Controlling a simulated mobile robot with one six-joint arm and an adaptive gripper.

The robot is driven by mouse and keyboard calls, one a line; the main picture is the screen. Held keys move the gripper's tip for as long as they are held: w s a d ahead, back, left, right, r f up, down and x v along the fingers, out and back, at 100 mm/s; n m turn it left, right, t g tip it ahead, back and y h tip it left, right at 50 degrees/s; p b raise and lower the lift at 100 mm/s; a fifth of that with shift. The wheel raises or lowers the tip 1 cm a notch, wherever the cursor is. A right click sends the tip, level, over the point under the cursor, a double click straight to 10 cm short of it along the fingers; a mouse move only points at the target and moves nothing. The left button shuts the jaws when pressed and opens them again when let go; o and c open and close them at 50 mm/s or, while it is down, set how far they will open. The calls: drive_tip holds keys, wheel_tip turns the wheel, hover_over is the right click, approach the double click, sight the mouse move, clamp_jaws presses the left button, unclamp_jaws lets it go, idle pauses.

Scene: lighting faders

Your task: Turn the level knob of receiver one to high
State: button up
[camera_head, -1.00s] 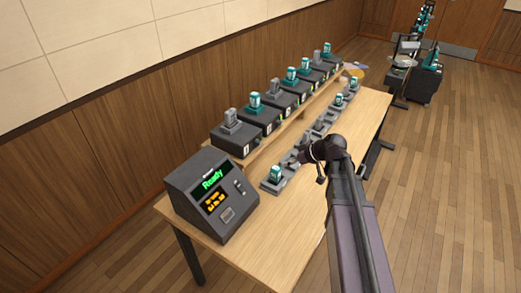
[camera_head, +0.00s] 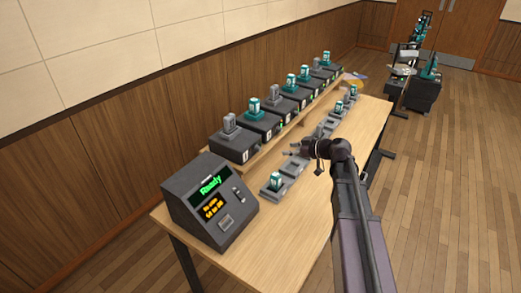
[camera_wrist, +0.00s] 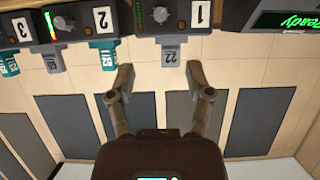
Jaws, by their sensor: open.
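Receiver one (camera_head: 236,146) is a dark box labelled 1 at the near end of the raised shelf, with a grey pack on top. In the wrist view, receiver one (camera_wrist: 178,28) appears upside down, with its round grey level knob (camera_wrist: 160,14) beside the label 1. Its grey pack is marked 22. The knob's setting is too small to read. My gripper (camera_wrist: 161,82) is open and empty, its two fingers apart and pointing toward the receivers without touching the knob. In the head view, my gripper (camera_head: 290,153) is over the table in front of the receivers.
Receiver two (camera_wrist: 82,28) stands beside receiver one with a similar knob and a lit meter. A console (camera_head: 210,200) showing "Ready" stands at the table's near end. Grey charging trays (camera_head: 293,166), some holding teal packs, line the table (camera_head: 262,250) below my gripper.

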sight(258, 149)
drive_tip(key=b+x, duration=0.5)
drive_tip(key=x, duration=0.8)
drive_tip(key=shift+a+f, duration=0.2)
drive_tip(key=shift+a, duration=0.05)
drive_tip(key=shift+w, duration=0.1)
clamp_jaws()
